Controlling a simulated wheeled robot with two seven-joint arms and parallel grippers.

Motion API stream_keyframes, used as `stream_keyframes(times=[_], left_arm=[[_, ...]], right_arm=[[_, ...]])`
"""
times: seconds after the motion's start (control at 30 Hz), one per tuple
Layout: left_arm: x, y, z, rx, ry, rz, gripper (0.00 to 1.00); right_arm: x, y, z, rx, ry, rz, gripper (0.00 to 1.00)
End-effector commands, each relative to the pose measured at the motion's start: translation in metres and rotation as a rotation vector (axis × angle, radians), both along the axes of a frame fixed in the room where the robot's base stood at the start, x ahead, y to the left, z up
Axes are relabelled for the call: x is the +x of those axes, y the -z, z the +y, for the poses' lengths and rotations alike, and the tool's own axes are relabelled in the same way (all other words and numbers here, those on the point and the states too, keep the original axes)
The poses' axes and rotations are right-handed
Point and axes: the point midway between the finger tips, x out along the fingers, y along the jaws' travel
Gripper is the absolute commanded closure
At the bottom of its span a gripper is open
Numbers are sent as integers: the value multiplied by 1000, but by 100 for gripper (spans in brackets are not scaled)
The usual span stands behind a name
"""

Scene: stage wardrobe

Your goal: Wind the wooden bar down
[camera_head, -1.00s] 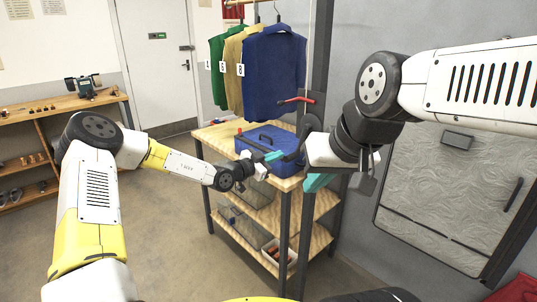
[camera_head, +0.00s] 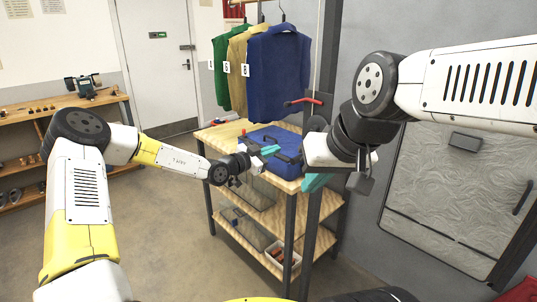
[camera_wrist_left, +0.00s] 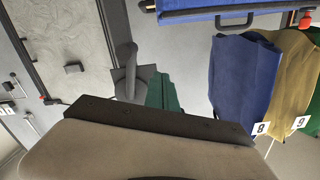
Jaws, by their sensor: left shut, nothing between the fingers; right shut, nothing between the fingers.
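The wooden bar (camera_head: 236,3) shows only in part, at the top edge of the head view. Green (camera_head: 222,60), tan (camera_head: 240,62) and blue (camera_head: 278,72) numbered garments hang below it. A crank with a red grip (camera_head: 314,101) sticks out beside the dark post, right of the blue garment. My left gripper (camera_head: 269,151) is shut and empty in front of the blue case, below and left of the crank. Its green fingers (camera_wrist_left: 165,93) show in the left wrist view. My right gripper (camera_head: 317,182) is shut and empty by the post, below the crank.
A blue case (camera_head: 290,170) lies on the wooden shelf unit (camera_head: 217,134); lower shelves hold clear boxes and a white tray (camera_head: 283,257). The dark post (camera_head: 325,60) stands at its right. A textured grey panel (camera_head: 440,205) is at right. A wooden bench (camera_head: 60,103) stands at left; floor between is clear.

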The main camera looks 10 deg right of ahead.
Motion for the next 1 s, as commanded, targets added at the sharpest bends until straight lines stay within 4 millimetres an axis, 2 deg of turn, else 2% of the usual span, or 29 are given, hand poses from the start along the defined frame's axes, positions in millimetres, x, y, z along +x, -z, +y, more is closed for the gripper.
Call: stream_keyframes(times=[0.4, 0.53, 0.67, 0.77, 0.87, 1.0], left_arm=[[-39, -1, 61, 1, -4, 2, 100], [-46, -2, 72, 1, -3, 2, 100], [-56, -5, 72, 50, 23, -51, 100], [-74, -13, 61, 204, 104, -229, 100], [-106, -24, 47, 449, 246, -537, 100], [-159, -35, 39, 806, 500, -1064, 100]], right_arm=[[0, 0, 0, 1, 1, -1, 100], [0, 0, 0, 0, 0, -1, 100], [0, 0, 0, 0, 0, -1, 100], [0, 0, 0, 0, 0, -1, 100], [0, 0, 0, 0, 0, -1, 100], [0, 0, 0, 0, 0, -1, 100]])
